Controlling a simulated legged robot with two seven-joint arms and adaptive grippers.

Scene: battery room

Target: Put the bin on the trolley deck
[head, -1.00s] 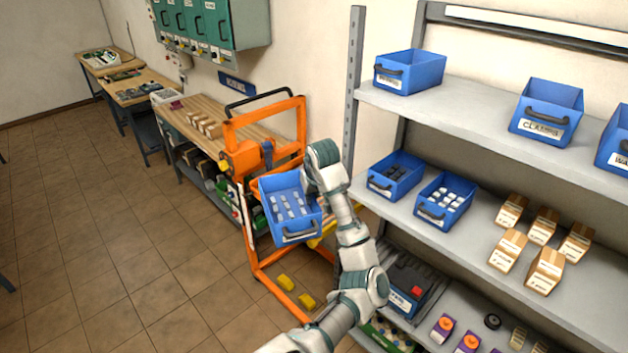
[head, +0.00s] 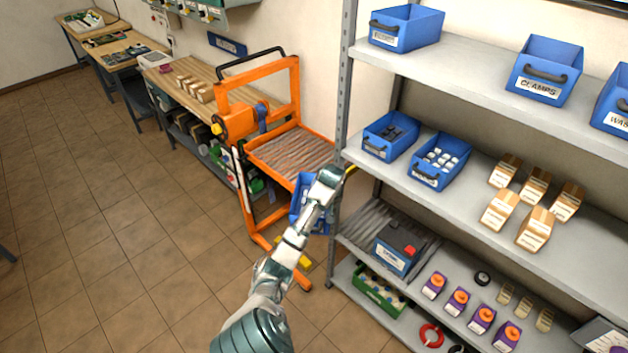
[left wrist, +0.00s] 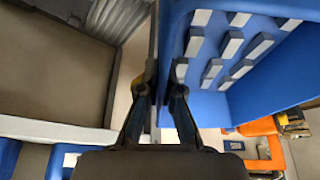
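The blue bin (head: 299,203) with grey-white pieces is largely hidden behind my left arm in the head view. It appears beside the trolley's right front corner, on the shelf side, not over the deck. In the left wrist view the bin (left wrist: 222,75) fills the upper right, and my left gripper (left wrist: 160,92) is closed on its wall. The orange trolley (head: 293,100) stands left of the shelf unit. Its deck (head: 290,153) shows a bare, ribbed grey surface. I cannot tell whether the bin touches the trolley. My right gripper is not in view.
The grey shelf unit (head: 470,210) on the right stands close to the bin, with several blue bins, cartons and a battery (head: 397,248). A wooden workbench (head: 190,85) runs behind the trolley. The tiled floor (head: 130,220) at left is clear.

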